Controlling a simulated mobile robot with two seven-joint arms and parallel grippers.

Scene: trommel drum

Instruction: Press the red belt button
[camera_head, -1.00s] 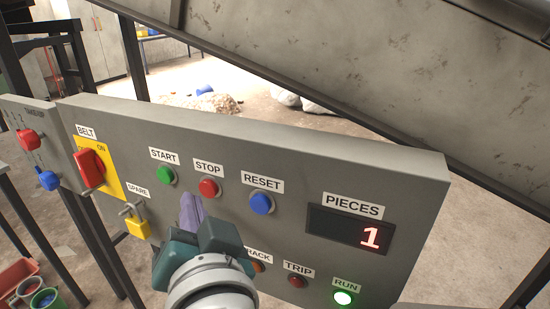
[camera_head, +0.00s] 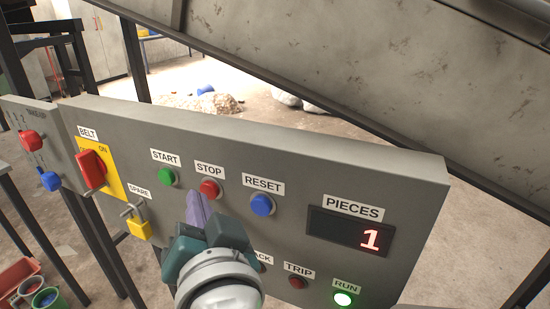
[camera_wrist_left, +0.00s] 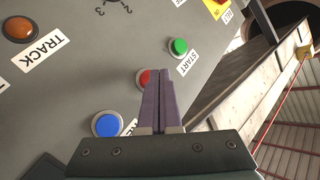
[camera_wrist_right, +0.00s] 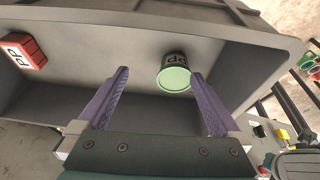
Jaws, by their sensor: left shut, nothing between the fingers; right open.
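The grey control panel (camera_head: 330,165) has a round red button (camera_head: 209,188) under the STOP label, between a green START button (camera_head: 167,176) and a blue RESET button (camera_head: 262,205). A red rotary switch (camera_head: 91,168) sits on a yellow plate under the BELT label. My left gripper (camera_head: 194,192) is shut and empty, its tips just left of and below the red STOP button. In the left wrist view the red button (camera_wrist_left: 143,77) is partly hidden by the fingers; contact cannot be told. My right gripper (camera_wrist_right: 160,73) is open in the right wrist view.
The PIECES display (camera_head: 350,233) reads 1 and the RUN lamp (camera_head: 343,298) glows green. A padlock (camera_head: 138,228) hangs at SPARE. The right wrist view shows a grey bin (camera_wrist_right: 232,60) holding a green can (camera_wrist_right: 175,78) and a red block (camera_wrist_right: 22,52).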

